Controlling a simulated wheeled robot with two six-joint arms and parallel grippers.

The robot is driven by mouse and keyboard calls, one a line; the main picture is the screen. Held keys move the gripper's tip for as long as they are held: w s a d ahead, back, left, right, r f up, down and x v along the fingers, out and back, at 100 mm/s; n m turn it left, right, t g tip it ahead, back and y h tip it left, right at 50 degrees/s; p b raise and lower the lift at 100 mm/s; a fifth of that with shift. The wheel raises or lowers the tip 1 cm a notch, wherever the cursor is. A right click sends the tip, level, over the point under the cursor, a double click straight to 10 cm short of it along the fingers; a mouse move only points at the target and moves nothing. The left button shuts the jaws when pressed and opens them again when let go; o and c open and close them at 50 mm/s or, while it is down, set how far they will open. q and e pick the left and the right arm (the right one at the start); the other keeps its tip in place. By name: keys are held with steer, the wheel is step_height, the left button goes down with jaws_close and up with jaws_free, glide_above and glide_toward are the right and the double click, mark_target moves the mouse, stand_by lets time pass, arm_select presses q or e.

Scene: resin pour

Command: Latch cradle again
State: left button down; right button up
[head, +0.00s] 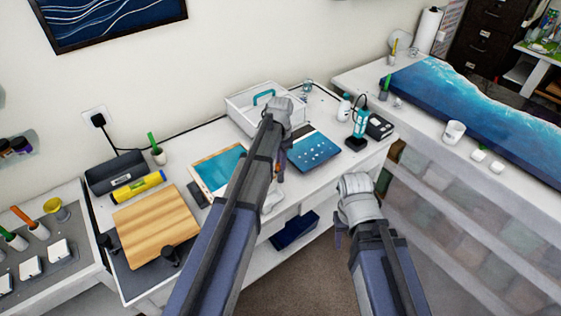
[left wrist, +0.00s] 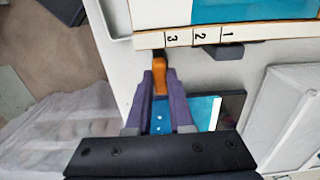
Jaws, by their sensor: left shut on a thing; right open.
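The cradle (head: 207,183) is a pale tray with a teal panel, left of my left arm in the head view; the arm hides its right part. In the left wrist view, its white edge (left wrist: 260,34) carries the numbers 1, 2 and 3. An orange tab (left wrist: 160,76) reaches down from this edge near the 3. My left gripper (left wrist: 160,88) is shut on the orange tab. In the head view that gripper (head: 280,166) is partly behind the arm. My right gripper (head: 339,238) hangs open and apart, in front of the table; its fingers are hardly visible.
A wooden board (head: 156,226) lies at the table's left, with a yellow roll (head: 139,186) behind. A white bin (head: 241,112) stands at the back. A blue dotted panel (head: 318,150) and a teal lamp-like tool (head: 359,125) are to the right. A blue ocean-like slab (head: 440,90) lies on the right bench.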

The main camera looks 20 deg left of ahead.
stand_by(0.4)
arm_select(q)
steer(key=c, duration=0.8)
jaws_free()
steer(key=shift+r, duration=0.1)
step_height(320, 180, up, 8)
steer(key=p, duration=0.8)
steer(key=shift+f, duration=0.2)
